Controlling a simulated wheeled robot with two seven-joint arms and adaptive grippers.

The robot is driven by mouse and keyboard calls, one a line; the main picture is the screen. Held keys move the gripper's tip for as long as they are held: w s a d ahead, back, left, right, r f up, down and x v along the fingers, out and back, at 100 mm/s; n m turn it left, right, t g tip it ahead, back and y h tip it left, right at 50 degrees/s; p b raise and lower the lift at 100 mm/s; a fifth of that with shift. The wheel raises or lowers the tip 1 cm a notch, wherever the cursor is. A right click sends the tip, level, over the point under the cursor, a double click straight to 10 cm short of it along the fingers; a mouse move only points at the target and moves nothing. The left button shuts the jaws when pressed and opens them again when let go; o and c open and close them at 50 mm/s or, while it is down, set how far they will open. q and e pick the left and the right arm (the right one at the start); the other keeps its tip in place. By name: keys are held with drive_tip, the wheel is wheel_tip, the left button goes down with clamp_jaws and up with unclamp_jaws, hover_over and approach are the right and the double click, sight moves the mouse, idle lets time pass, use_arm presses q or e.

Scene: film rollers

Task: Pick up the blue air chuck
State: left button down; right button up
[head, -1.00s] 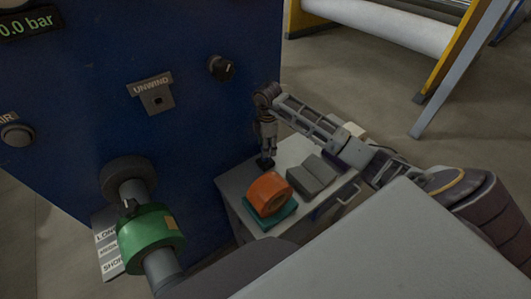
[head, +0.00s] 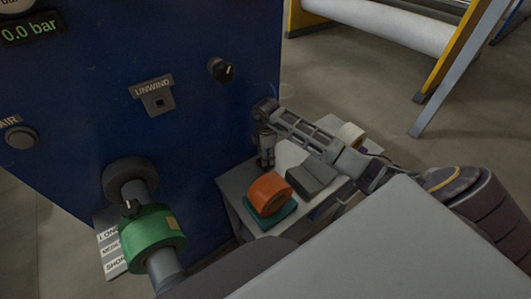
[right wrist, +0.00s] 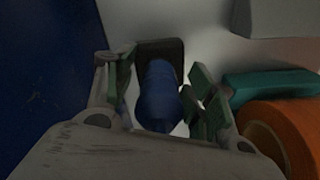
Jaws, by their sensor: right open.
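The blue air chuck (right wrist: 158,97) stands on a dark pad (right wrist: 173,51) in the right wrist view, between the fingers of my right gripper (right wrist: 157,92). The fingers are apart, one on each side of it, and I cannot tell whether they touch it. In the head view my right gripper (head: 266,160) points down over the back left of the small grey table (head: 233,187), and it hides the chuck there. My left gripper is not in view.
A grey block (head: 313,178) and a pale roll (head: 351,134) are also on the table. The blue machine panel (head: 200,120) rises close at left, with a green roll (head: 152,238) on its shaft.

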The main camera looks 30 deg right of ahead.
drive_tip(key=shift+c, duration=0.3)
drive_tip(key=c, duration=1.2)
drive_tip(key=shift+o, duration=0.2)
drive_tip(key=shift+r, duration=0.15)
drive_tip(key=shift+r+b, duration=0.55)
drive_tip(key=shift+r, duration=4.35)
